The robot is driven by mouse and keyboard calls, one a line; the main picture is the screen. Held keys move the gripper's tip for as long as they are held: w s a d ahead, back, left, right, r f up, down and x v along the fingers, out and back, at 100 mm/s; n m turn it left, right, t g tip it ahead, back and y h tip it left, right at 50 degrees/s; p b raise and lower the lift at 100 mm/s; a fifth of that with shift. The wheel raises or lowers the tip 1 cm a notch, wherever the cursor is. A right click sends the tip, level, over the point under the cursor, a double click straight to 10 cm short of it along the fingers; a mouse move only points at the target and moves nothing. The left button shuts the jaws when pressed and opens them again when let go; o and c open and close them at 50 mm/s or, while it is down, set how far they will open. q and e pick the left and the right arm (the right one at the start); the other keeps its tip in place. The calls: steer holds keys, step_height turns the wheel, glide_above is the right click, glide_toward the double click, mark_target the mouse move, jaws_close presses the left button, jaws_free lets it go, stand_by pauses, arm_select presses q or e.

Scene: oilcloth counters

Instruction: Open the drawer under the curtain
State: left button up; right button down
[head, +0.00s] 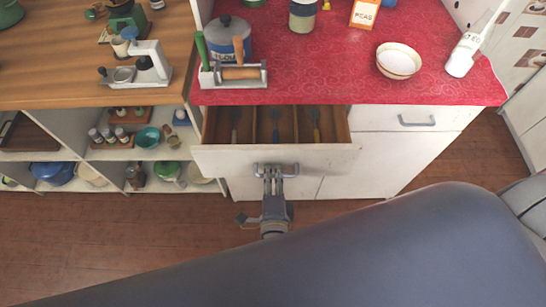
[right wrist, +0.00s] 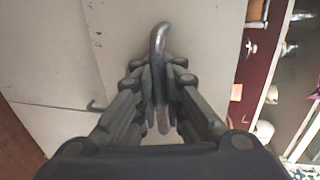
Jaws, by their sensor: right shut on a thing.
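The drawer (head: 225,160) under the red-topped counter (head: 330,70) stands pulled out, with its inside showing. Its wooden compartments hold a few utensils (head: 275,125). My right gripper (head: 274,174) is at the middle of the drawer front, shut on the metal drawer handle (head: 291,170). In the right wrist view the handle (right wrist: 160,42) runs between the fingers of the right gripper (right wrist: 160,90). I see no curtain in these frames. My left gripper is not in view.
A closed drawer with its own handle (head: 416,121) is to the right. On the red top are a bowl (head: 399,60), a white bottle (head: 464,55) and a canister (head: 228,38). Open shelves (head: 95,155) with crockery stand left. Wooden floor (head: 110,235) is clear in front.

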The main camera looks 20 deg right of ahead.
steer(key=f+v, duration=0.2)
steer(key=v, duration=0.8)
steer(key=shift+s+a+b, duration=0.25)
steer(key=shift+s+b, duration=0.05)
steer(key=shift+s, duration=0.25)
steer(key=c, duration=2)
jaws_free()
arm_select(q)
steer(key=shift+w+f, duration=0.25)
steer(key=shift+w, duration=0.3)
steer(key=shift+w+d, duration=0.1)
